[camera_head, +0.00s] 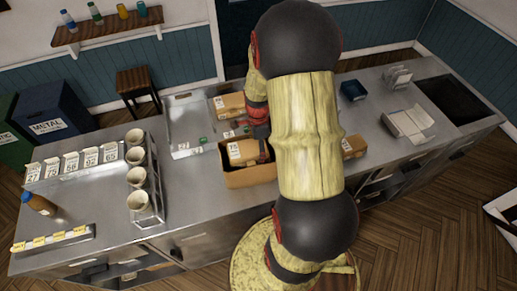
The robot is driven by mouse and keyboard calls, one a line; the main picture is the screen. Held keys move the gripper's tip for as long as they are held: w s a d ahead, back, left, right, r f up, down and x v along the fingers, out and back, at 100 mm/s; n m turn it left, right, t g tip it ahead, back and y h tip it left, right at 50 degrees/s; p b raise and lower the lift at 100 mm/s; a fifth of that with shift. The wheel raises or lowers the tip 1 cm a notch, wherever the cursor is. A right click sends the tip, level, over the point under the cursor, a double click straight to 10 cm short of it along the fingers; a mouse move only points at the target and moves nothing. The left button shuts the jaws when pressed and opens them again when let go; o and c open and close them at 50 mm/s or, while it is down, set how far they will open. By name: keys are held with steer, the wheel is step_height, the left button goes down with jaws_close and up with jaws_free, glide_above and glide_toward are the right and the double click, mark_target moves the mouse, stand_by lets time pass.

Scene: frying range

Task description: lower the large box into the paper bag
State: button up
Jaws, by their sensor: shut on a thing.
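A brown cardboard box (242,152), taken to be the large box, is at the mouth of the open brown paper bag (250,179). The bag stands on the steel counter, just left of my arm. The box's top and a white label show; its lower part is hidden by the bag's front wall, so I cannot tell how deep it sits. My gripper (263,150) is at the box's right side and shut on it. My arm hides part of the gripper and the area to the right of the bag.
A second brown box (230,104) lies behind the bag, near a metal tray (183,125). Another brown box (353,146) is right of my arm. A rack of cups (138,178) stands to the left. The counter between rack and bag is clear.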

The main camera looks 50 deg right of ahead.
steer(key=shift+f+b, duration=0.4)
steer(key=shift+f, duration=0.2)
stand_by(0.5)
steer(key=o, duration=1.4)
steer(key=shift+r, duration=0.1)
step_height(320, 180, up, 16)
steer(key=p, duration=1)
steer(key=shift+p, duration=0.35)
